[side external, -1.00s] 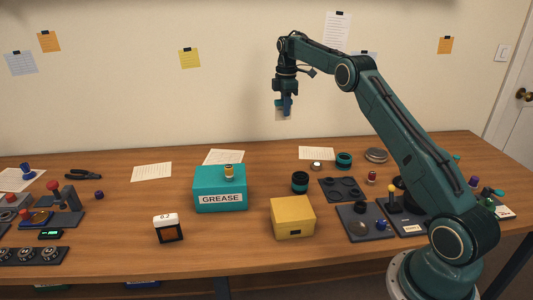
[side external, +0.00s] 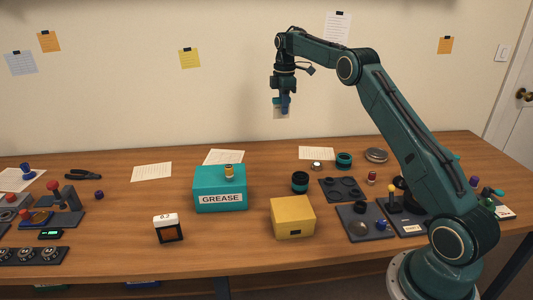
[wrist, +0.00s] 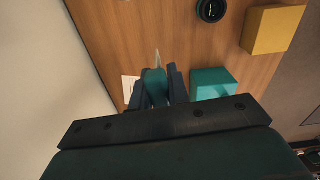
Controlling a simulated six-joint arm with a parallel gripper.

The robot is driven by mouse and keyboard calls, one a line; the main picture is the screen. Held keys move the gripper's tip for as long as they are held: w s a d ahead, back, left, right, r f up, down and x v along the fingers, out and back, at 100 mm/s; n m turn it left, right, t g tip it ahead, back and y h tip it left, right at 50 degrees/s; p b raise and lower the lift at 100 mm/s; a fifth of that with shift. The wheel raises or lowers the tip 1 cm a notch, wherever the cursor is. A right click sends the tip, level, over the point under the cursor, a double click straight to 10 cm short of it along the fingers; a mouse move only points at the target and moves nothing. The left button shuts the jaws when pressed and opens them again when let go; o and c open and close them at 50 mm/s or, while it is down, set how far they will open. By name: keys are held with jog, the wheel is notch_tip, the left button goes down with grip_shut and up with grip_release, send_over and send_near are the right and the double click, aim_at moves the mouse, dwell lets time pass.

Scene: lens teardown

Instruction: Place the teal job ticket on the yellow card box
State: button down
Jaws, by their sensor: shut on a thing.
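My gripper (side external: 281,107) is high above the back of the table, pointing down. It is shut on the teal job ticket, a thin piece whose pale lower part (side external: 278,114) hangs below the fingers. In the wrist view the ticket is seen nearly edge-on, teal (wrist: 155,84) between the dark fingers with a pale tip beyond them; its face is largely hidden. The yellow card box (side external: 293,218) stands near the front middle of the table, well below and in front of my gripper. It shows at the upper right in the wrist view (wrist: 272,30). Its visible top is bare.
A dark ring (side external: 300,182) stands behind the yellow box. A dark tray (side external: 345,190) lies to the right. The wall is close behind the gripper.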

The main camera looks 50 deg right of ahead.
jog(key=s+a+r, duration=0.3)
jog(key=a, duration=0.3)
jog(key=s+a+r, duration=0.3)
jog(key=s+a, duration=0.1)
jog(key=a, duration=0.1)
jog(key=m, duration=0.1)
send_over(295, 207)
notch_tip(295, 207, down, 16)
jog(key=shift+r, duration=0.25)
dwell(0.3)
jog(key=shift+f, duration=2.15)
jog(key=shift+f, duration=0.15)
jog(key=c, duration=1.3)
grip_release()
jog(key=shift+c, duration=0.2)
